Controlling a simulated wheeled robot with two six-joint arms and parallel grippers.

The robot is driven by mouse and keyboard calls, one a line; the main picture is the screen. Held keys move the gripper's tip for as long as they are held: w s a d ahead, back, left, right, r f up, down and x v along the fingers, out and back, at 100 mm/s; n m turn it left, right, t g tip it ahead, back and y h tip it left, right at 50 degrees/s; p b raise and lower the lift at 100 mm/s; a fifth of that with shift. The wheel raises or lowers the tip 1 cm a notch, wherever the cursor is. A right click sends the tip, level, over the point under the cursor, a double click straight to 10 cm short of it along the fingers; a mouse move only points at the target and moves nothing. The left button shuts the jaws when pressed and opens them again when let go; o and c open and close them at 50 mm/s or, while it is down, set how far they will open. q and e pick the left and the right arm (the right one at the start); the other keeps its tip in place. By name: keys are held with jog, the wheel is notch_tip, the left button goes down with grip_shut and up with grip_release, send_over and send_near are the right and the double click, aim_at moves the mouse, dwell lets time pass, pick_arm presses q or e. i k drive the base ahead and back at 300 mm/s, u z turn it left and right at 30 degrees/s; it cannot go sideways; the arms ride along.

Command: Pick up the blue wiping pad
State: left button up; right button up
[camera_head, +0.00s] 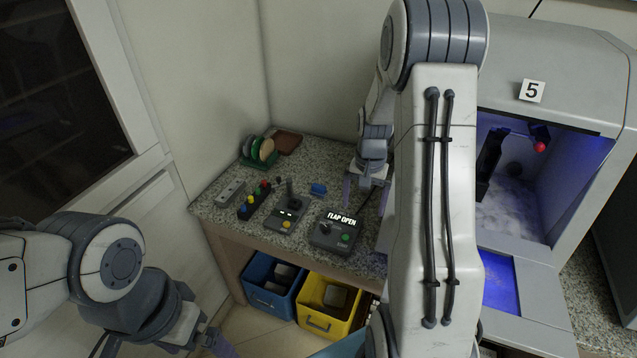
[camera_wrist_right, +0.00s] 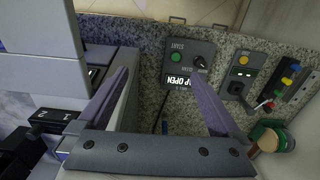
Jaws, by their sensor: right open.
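The blue wiping pad (camera_head: 318,189) is a small blue block on the speckled counter, behind the control box that reads "FLAP OPEN". My right gripper (camera_head: 366,196) is to the right of the pad, with its fingers pointing down and apart. In the right wrist view, my right gripper (camera_wrist_right: 161,82) is open with nothing between its fingers. My left gripper (camera_head: 217,344) is at the bottom left, low and away from the counter, only partly visible.
The control box (camera_head: 335,231), a joystick box (camera_head: 287,211) and a box with coloured knobs (camera_head: 254,201) stand near the pad. A green rack with discs (camera_head: 262,152) is at the back. The machine marked 5 (camera_head: 553,65) stands right. Blue (camera_head: 266,289) and yellow (camera_head: 326,318) bins sit below.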

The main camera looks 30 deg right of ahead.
aim_at(317, 190)
jog(key=i, duration=1)
